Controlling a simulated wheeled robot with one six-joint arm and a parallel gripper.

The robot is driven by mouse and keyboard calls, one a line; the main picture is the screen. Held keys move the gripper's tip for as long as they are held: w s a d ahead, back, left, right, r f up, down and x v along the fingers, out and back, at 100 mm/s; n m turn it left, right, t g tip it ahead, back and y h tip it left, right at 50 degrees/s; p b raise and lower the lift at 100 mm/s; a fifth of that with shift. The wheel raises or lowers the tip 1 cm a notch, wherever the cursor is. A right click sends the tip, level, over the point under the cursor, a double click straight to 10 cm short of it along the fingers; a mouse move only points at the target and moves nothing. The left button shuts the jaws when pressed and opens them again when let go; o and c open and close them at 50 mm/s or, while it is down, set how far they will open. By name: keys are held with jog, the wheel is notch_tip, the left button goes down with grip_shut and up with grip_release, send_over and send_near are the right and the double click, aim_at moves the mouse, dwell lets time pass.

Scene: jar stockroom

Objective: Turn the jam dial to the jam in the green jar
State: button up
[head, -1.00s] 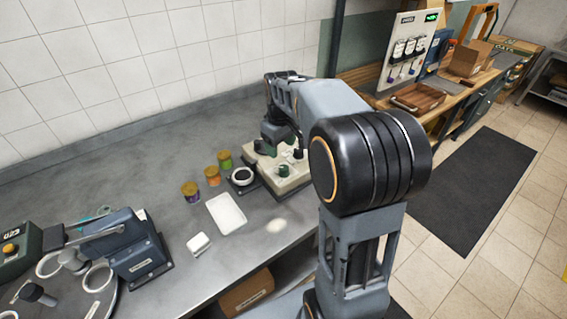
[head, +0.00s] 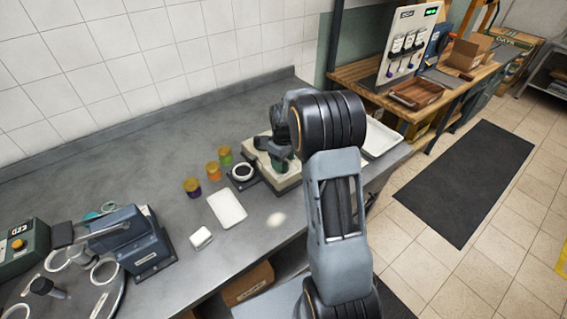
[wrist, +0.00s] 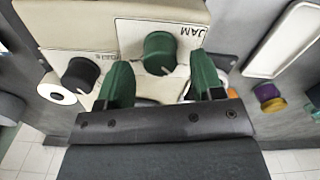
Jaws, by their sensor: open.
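The jam dial (wrist: 158,52) is a green knob with a white pointer, on a pale panel marked JAM, in the wrist view. My gripper (wrist: 160,72) is open, its two green fingers on either side of the dial with visible gaps. Whether the fingers reach down to the knob's height I cannot tell. In the head view my gripper (head: 272,150) is over the pale machine (head: 285,185) and hides most of its top. The green jar (head: 226,159) stands left of the machine, behind the orange jar (head: 213,173) and the purple jar (head: 193,190).
A black knob (wrist: 80,73) sits left of the jam dial in the wrist view. A round black-and-white part (head: 241,173) is beside the machine. A white tray (head: 227,208) and a small white block (head: 201,238) lie nearer. A blue machine (head: 130,240) stands at left.

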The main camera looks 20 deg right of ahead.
jog(key=shift+f, duration=1.2)
jog(key=shift+c, duration=0.4)
jog(key=c, duration=0.8)
jog(key=shift+c, duration=0.2)
